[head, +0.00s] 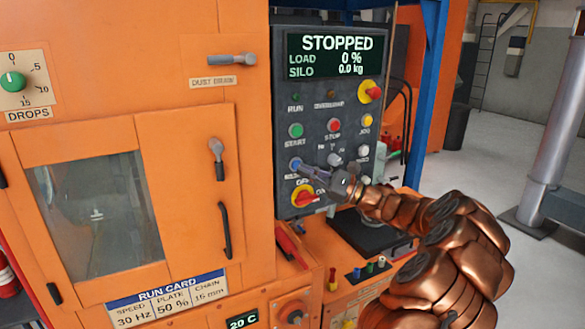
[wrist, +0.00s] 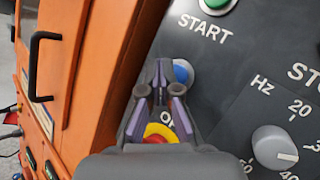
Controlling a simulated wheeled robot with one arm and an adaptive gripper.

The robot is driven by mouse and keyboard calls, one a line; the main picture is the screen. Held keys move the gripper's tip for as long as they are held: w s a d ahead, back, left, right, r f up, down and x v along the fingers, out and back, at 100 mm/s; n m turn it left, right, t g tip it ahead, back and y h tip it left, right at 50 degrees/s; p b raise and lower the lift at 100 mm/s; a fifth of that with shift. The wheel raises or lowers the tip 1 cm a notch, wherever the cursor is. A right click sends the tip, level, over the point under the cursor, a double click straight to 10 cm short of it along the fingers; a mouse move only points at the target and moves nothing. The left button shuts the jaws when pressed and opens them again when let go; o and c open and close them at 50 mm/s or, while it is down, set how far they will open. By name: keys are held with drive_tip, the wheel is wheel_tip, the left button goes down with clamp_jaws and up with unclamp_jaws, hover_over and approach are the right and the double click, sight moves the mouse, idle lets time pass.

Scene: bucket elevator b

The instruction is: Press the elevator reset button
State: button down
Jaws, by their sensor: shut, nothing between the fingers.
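The reset button is a blue round button (head: 295,163) on the dark control panel (head: 285,240), below the green START button (head: 295,130). Its label is partly hidden by my gripper. In the wrist view the blue button (wrist: 183,72) shows just to the right of my fingertips, partly covered by them. My gripper (head: 306,171) is shut and empty, with its tips close to the blue button; I cannot tell whether they touch it. It also shows in the wrist view (wrist: 161,72).
A red-and-yellow rotary switch (head: 303,196) sits just below the blue button. A red STOP button (head: 333,125), a yellow button (head: 365,120) and a Hz knob (wrist: 278,146) are nearby. The display (head: 336,55) reads STOPPED, load 0 %. An orange cabinet (head: 250,130) stands left.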

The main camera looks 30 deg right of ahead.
drive_tip(key=shift+s+a+b, duration=0.15)
drive_tip(key=shift+s+b, duration=0.1)
drive_tip(key=shift+s, duration=1)
drive_tip(key=shift+s+a+b, duration=0.1)
drive_tip(key=shift+s+b, duration=0.15)
drive_tip(key=shift+s, duration=1)
